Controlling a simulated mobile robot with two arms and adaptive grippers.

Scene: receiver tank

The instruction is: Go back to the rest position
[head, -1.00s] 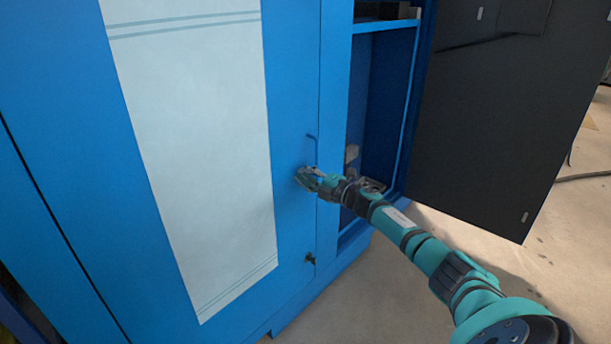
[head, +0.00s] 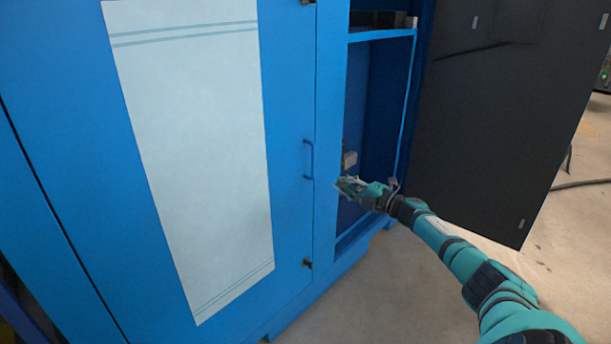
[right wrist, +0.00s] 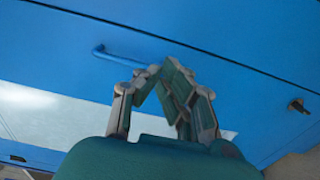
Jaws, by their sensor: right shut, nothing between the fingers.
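My right gripper (head: 345,187) is in front of the edge of the cabinet's open bay, to the right of the blue door handle (head: 308,159). It is shut and empty, with clear space between it and the handle in the head view. In the right wrist view the gripper (right wrist: 158,70) shows large, its fingertips together, with the handle (right wrist: 120,57) beyond it to the left. My left gripper is not in view.
The blue cabinet door (head: 285,100) with a white panel (head: 190,130) is shut. To its right is an open bay with a shelf (head: 380,33). A dark open door (head: 500,130) stands at the right. Concrete floor (head: 420,290) is clear in front.

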